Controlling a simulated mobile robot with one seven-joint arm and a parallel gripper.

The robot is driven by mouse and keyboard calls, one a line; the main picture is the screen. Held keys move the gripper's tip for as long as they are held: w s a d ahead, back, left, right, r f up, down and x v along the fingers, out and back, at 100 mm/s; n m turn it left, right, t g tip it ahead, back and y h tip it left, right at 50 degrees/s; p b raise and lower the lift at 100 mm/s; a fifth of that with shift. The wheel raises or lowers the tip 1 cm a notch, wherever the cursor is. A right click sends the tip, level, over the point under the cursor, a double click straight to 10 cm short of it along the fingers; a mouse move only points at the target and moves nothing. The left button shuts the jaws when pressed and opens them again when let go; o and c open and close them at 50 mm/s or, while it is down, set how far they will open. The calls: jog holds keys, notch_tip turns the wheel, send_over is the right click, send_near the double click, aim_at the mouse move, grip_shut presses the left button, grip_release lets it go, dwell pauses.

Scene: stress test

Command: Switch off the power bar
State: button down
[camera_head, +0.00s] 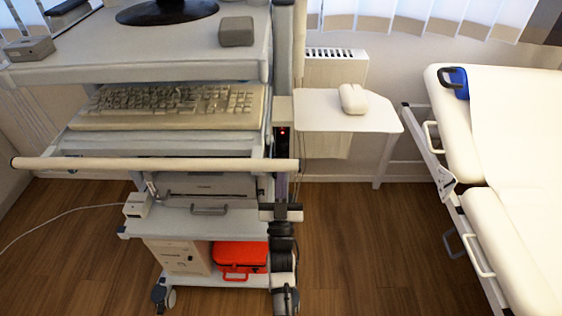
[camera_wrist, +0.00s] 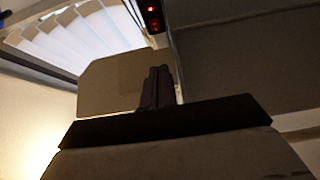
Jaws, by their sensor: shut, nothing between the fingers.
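The power bar (camera_head: 283,140) is a dark upright strip on the cart's right side, below the desktop. Small red lights glow on it in the head view. In the wrist view, the power bar (camera_wrist: 152,14) shows at the top edge with red lights lit; its upper part is cut off. My gripper (camera_head: 281,203) is below the power bar in the head view, in front of the cart's right side. In the wrist view, my gripper (camera_wrist: 159,69) has its two dark fingers together, with nothing between them. The fingertips appear apart from the power bar.
The cart's pale handle bar (camera_head: 150,163) crosses in front at the left. A keyboard (camera_head: 170,106), printer (camera_head: 205,186) and red case (camera_head: 240,256) are on the cart. Floor right of it is clear before the bed (camera_head: 515,230).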

aim_at(282, 129)
jog(key=shift+w+f+p+x, duration=0.35)
jog(key=shift+p+x, duration=0.3)
jog(key=shift+x, duration=1.3)
jog(key=shift+w+f+p+x, duration=0.2)
jog(key=shift+f+p+x, duration=0.35)
jog(key=shift+x, duration=1.4)
jog(key=shift+w+f+p+x, duration=0.25)
jog(key=shift+p+x, duration=0.5)
jog(key=shift+x, duration=1.2)
jog(key=shift+f, duration=0.1)
jog(key=b, duration=0.4)
jog(key=shift+w+f+t, duration=0.3)
jog(key=shift+f+t, duration=0.1)
jog(key=shift+r+p, duration=0.35)
jog(key=shift+p, duration=0.15)
jog(key=shift+s, duration=0.1)
